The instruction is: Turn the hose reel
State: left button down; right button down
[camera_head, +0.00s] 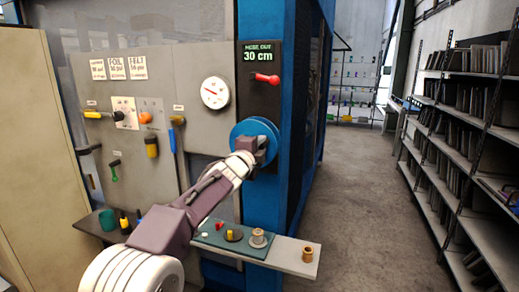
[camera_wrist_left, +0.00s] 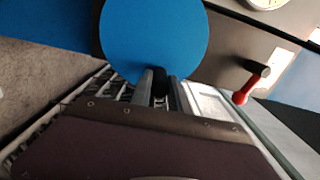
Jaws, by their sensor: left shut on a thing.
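My left gripper (camera_head: 262,144) is at the reel's right side. In the left wrist view its fingers (camera_wrist_left: 160,85) are shut on a dark handle at the disc's rim, mostly hidden between them. A display (camera_head: 258,53) above the reel reads "HOSE OUT 30 cm". My right gripper is in neither view.
A red lever (camera_head: 266,78) and a round gauge (camera_head: 215,93) sit above the reel. Bookshelves (camera_head: 470,110) stand right; the floor (camera_head: 350,190) between is clear.

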pick_arm(q)
jog(key=shift+f+m+b, duration=0.15)
jog(key=shift+m+b, duration=0.2)
jog(key=shift+m, duration=0.25)
jog(key=c, duration=1.5)
grip_release()
jog(key=shift+o, duration=1.3)
jog(key=shift+w, duration=0.1)
jog(key=shift+w+f, duration=0.1)
jog(key=shift+f, duration=0.05)
jog(key=shift+s+b, duration=0.3)
jog(key=b+v, duration=0.2)
jog(key=v, duration=0.6)
jog(key=shift+s+b, duration=0.2)
jog(key=shift+b, duration=0.15)
